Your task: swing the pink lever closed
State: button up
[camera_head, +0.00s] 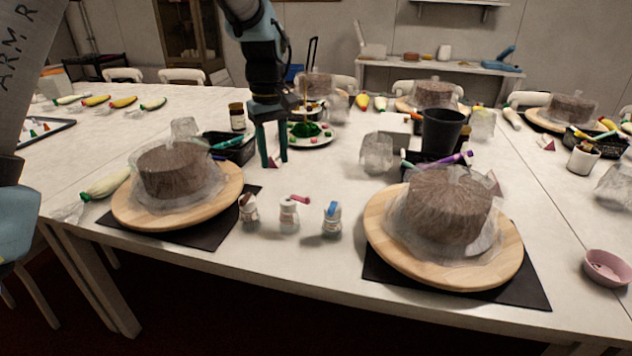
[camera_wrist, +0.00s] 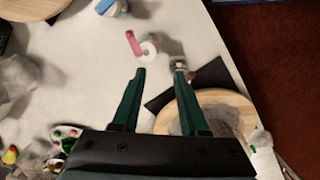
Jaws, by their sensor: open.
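The pink lever (camera_head: 299,199) is on the cap of the middle one of three small white bottles (camera_head: 288,218) at the front of the table. My gripper (camera_head: 271,163) is open and empty, pointing down above the table, behind the bottles in the head view. In the wrist view its two green fingers (camera_wrist: 160,71) are apart, with nothing held between them.
A blue-levered bottle (camera_head: 332,219) stands right of it and a dark-topped bottle (camera_head: 248,208) left. Wrapped cakes on wooden turntables (camera_head: 122,207) (camera_head: 378,225) flank them. Black baskets (camera_head: 230,149) and a dark cup (camera_head: 442,133) stand behind.

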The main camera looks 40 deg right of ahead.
send_over(300, 197)
jog(key=s, duration=0.3)
jog(key=f, duration=0.3)
jog(key=f+p, duration=0.1)
jog(key=f, duration=0.3)
jog(key=f+p, duration=0.1)
jog(key=f, duration=0.2)
jog(key=shift+w+d+f, duration=0.1)
jog(key=shift+w+f, duration=0.15)
jog(key=shift+f, duration=0.05)
grip_shut()
